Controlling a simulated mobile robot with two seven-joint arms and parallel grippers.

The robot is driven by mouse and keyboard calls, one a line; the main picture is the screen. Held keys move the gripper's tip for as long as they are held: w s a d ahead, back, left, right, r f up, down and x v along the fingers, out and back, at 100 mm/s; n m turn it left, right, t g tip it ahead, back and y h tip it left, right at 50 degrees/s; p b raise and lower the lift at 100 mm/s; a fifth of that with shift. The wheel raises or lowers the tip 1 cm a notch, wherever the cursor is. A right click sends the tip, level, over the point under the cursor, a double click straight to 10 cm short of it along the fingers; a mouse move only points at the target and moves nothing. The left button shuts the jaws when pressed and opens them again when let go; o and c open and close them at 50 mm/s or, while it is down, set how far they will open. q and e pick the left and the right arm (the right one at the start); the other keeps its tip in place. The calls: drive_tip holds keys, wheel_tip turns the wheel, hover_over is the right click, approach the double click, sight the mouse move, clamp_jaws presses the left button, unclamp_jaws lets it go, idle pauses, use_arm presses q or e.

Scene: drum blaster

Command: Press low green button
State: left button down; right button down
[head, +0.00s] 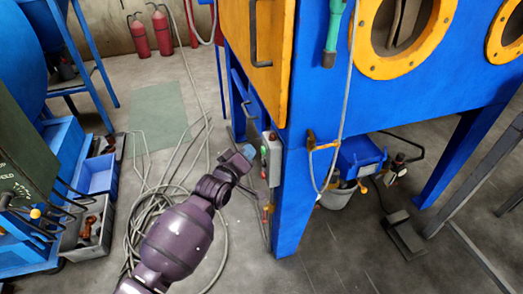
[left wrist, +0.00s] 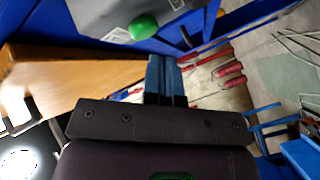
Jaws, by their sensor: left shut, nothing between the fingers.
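A grey control box (head: 272,160) is fixed on the side of the blue cabinet's front leg, with a red button near its top. In the left wrist view a round green button (left wrist: 143,27) stands out from the grey box face (left wrist: 110,14). I cannot make out the green button in the head view. My left gripper (head: 248,152) is just left of the box, apart from its face as far as I can tell. In the left wrist view its blue fingers (left wrist: 166,75) are together and empty, and the green button is beyond their tips. My right gripper is not in view.
The blue cabinet (head: 300,192) and its orange door (head: 258,50) stand close by on the right. A coiled grey hose (head: 150,205) lies on the floor below my arm. Blue and grey bins (head: 97,176) stand at left. Red extinguishers (head: 139,36) are at the back.

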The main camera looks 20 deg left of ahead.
use_arm(q)
drive_tip(key=shift+w+d, duration=0.1)
drive_tip(key=shift+w+d, duration=0.15)
drive_tip(key=shift+d, duration=0.1)
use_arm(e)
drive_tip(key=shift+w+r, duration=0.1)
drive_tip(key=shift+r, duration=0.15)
use_arm(q)
drive_tip(key=shift+w+d, duration=0.25)
drive_tip(key=shift+d, duration=0.15)
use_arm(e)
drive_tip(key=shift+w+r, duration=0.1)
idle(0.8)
use_arm(q)
drive_tip(key=shift+s+a+p, duration=0.1)
drive_tip(key=shift+a+p, duration=0.05)
drive_tip(key=shift+p, duration=0.15)
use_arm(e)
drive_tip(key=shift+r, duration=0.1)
use_arm(q)
drive_tip(key=shift+s+a, duration=0.4)
drive_tip(key=shift+a, duration=0.15)
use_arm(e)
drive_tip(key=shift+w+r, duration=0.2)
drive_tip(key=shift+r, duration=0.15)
use_arm(q)
drive_tip(key=shift+a, duration=0.1)
